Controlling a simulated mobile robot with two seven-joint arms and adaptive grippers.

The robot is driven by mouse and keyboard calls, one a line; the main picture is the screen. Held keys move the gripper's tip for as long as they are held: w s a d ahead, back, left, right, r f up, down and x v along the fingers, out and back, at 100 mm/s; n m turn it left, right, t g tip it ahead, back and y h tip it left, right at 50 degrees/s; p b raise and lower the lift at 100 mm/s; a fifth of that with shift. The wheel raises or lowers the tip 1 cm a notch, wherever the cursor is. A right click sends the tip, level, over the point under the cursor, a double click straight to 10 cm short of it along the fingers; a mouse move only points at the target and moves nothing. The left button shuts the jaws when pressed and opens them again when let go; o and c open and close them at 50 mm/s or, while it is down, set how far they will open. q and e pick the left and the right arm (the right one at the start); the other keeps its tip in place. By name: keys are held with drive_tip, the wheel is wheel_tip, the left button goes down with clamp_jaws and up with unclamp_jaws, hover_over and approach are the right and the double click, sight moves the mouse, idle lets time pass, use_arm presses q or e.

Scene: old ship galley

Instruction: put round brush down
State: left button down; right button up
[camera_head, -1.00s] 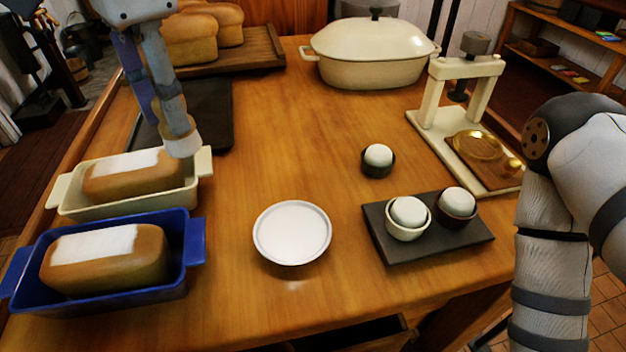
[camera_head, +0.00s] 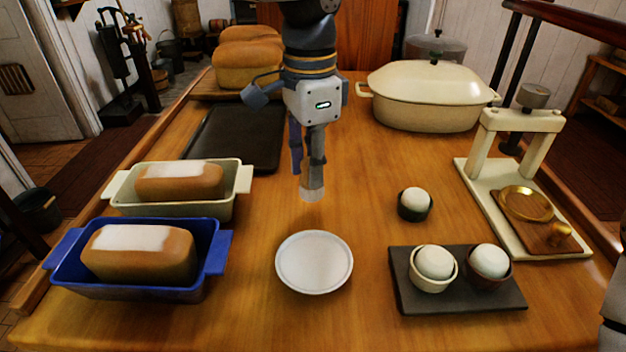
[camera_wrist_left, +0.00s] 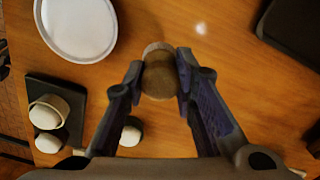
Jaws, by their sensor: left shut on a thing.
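My left gripper (camera_head: 307,160) points down above the middle of the table, behind the white plate (camera_head: 314,262). It is shut on the round brush (camera_head: 312,187), a short pale cylinder at the fingertips. In the left wrist view the brush (camera_wrist_left: 158,75) shows as a brownish round block between the two fingers of the left gripper (camera_wrist_left: 160,72). The brush seems held a little above the bare wood; the exact gap cannot be told. The plate is empty and also shows in the left wrist view (camera_wrist_left: 78,25).
A cream loaf pan (camera_head: 245,180) and a blue loaf pan (camera_head: 217,255) hold loaves at left. A dark tray (camera_head: 235,140) lies behind. A cream casserole (camera_head: 430,95), press (camera_head: 480,210), dark cup (camera_head: 415,207) and slate board (camera_head: 460,296) with two cups stand at right. Wood around the plate is clear.

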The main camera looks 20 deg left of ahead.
use_arm(q)
drive_tip(key=shift+w+f, duration=0.25)
drive_tip(key=shift+f, duration=0.8)
drive_tip(key=shift+w+f, duration=0.2)
drive_tip(key=shift+f, duration=0.8)
drive_tip(key=shift+f, duration=0.1)
drive_tip(key=c, duration=1.3)
unclamp_jaws()
wheel_tip(320, 180, up, 12)
drive_tip(key=shift+r, duration=0.15)
